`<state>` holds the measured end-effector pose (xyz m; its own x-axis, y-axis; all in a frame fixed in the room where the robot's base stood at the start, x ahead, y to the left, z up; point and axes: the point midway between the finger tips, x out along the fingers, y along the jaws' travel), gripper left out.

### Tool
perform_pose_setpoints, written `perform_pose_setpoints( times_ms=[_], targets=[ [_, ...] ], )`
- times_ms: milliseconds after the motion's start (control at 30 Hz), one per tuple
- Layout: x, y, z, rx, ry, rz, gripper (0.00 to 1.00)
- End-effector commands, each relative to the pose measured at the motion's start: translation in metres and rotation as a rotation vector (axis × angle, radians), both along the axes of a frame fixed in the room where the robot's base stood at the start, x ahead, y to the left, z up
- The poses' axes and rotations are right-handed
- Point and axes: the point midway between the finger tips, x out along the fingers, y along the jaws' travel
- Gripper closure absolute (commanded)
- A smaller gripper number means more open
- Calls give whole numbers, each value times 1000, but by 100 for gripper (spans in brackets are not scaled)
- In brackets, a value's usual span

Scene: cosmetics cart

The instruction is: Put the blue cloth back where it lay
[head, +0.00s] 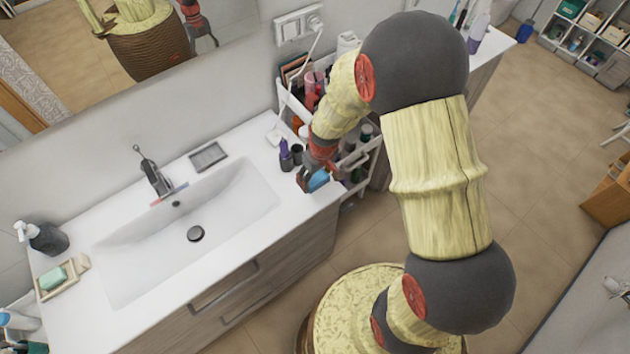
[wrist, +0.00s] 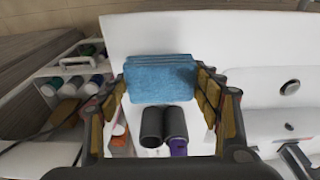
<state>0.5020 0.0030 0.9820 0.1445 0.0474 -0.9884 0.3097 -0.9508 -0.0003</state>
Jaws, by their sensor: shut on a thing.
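The blue cloth (wrist: 160,78) is folded into a thick pad and sits between the two fingers of my gripper (wrist: 163,85) in the wrist view. My gripper is shut on it. In the head view the cloth (head: 318,180) shows at the tip of my gripper (head: 314,176), by the right end of the white washbasin counter (head: 250,140). The cosmetics cart (head: 357,158) stands just right of the gripper, partly hidden by my arm. I cannot tell whether the cloth touches the counter.
A grey dish (head: 208,156) lies behind the basin (head: 140,258). Several bottles (wrist: 82,86) fill the cart's tray. The front counter edge is clear.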

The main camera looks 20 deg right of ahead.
Motion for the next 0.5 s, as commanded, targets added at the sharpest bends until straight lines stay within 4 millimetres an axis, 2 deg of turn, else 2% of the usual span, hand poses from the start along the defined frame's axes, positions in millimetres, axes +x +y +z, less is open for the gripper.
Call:
perform_pose_setpoints(
  times_ms=[267,500],
  targets=[
    [12,-3,-15,1,1,-2,57],
    [13,-3,-45,0,1,-1,57]
  ],
)
